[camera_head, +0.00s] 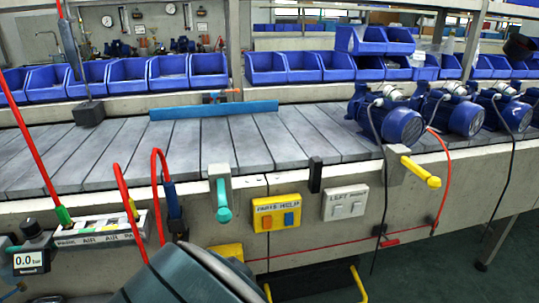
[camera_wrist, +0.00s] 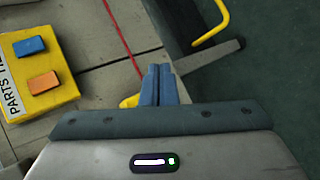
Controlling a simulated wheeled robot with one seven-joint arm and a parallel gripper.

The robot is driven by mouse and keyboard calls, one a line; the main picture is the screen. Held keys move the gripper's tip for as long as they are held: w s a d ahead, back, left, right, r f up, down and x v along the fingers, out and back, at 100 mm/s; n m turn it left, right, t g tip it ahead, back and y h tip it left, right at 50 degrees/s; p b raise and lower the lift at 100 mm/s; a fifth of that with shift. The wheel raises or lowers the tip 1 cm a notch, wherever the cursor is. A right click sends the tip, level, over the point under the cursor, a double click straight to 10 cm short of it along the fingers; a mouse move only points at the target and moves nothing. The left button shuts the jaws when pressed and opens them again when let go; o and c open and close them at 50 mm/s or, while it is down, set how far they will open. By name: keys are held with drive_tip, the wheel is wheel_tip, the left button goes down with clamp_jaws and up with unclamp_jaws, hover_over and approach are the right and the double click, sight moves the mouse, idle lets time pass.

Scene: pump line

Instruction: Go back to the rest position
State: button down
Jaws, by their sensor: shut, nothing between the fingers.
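My gripper (camera_wrist: 158,85) shows in the wrist view with its two blue-grey fingers together and nothing between them. It points past the concrete front of the line toward the floor. In that view a yellow box (camera_wrist: 36,62) with a blue and an orange button is at the left, apart from the fingers. In the head view my arm's grey-green link fills the bottom, left of centre. My gripper does not show clearly there.
The conveyor (camera_head: 215,140) carries several blue pumps (camera_head: 396,124) at the right. On its front are the yellow button box (camera_head: 277,213), a white box (camera_head: 346,202), a teal-handled lever (camera_head: 222,195) and a yellow-handled lever (camera_head: 420,172). Red hoses (camera_head: 122,190) rise at the left. Dark floor (camera_head: 450,260) is clear at lower right.

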drive_tip(key=s+d+r+m+g+y+p, duration=0.1)
drive_tip(key=s+d+r+m+p, duration=0.3)
drive_tip(key=r, duration=1)
drive_tip(key=s+d+r+m+g+y+p, duration=0.2)
drive_tip(key=d+r+p, duration=0.8)
drive_tip(key=r+p, duration=0.5)
drive_tip(key=s+d+r+m+g+y+p, duration=0.2)
drive_tip(key=s+d+r+m+p, duration=0.3)
drive_tip(key=r+p, duration=0.5)
wheel_tip(320, 180, up, 6)
drive_tip(key=shift+s+d+f+m+g, duration=0.3)
drive_tip(key=shift+d+m+g, duration=0.2)
drive_tip(key=shift+d+m, duration=0.6)
drive_tip(key=shift+d, duration=0.1)
